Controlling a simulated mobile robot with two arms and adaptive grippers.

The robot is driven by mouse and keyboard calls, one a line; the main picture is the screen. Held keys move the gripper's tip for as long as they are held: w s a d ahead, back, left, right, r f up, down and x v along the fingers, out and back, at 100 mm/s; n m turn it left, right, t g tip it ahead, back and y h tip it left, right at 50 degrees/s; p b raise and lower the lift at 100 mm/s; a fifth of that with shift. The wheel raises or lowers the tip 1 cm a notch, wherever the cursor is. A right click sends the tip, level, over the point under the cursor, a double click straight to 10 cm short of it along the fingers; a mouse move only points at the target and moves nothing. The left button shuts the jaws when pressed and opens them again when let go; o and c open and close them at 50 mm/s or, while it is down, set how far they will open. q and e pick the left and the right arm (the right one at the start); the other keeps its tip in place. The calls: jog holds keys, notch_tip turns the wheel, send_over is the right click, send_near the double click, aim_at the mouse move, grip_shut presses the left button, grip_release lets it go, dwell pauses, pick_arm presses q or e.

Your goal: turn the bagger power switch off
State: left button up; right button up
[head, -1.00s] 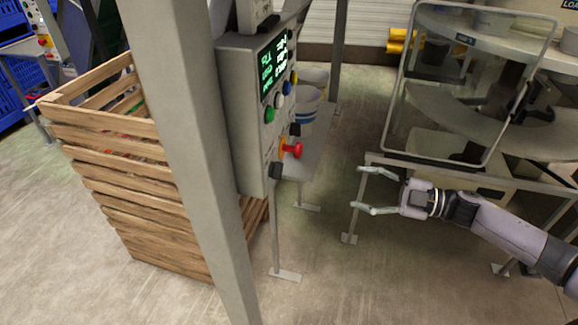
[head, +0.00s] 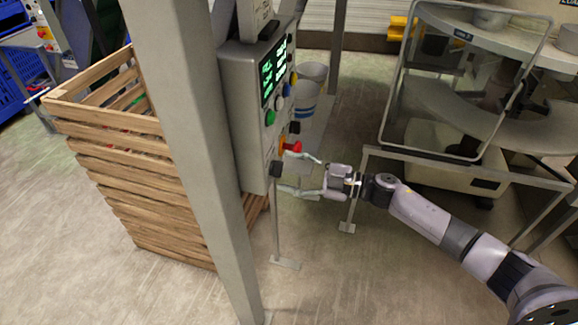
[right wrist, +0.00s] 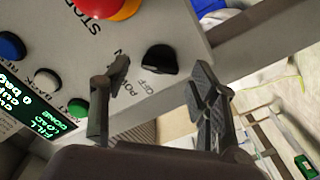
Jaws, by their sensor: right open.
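The bagger power switch is a black rotary knob (head: 276,169) low on the front of the grey control panel (head: 240,115). In the right wrist view the black knob (right wrist: 161,60) sits beside the printed POWER, ON and OFF lettering; which mark it points to is hard to tell. My right gripper (head: 289,173) is open, with its fingers pointing left at the panel. In the right wrist view the fingers (right wrist: 158,88) stand apart, one to each side of the knob, with nothing between them. Contact with the knob is not visible. My left gripper is not in view.
A red stop button (head: 292,147) sits just above the knob, with green, white and blue buttons higher up. A grey post (head: 190,150) and wooden crate (head: 150,215) stand left. A metal frame (head: 450,160) and machine stand right.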

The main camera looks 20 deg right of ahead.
jog(key=shift+w+a, duration=0.25)
jog(key=shift+a, duration=0.15)
jog(key=c, duration=1.2)
jog(key=shift+o, duration=0.2)
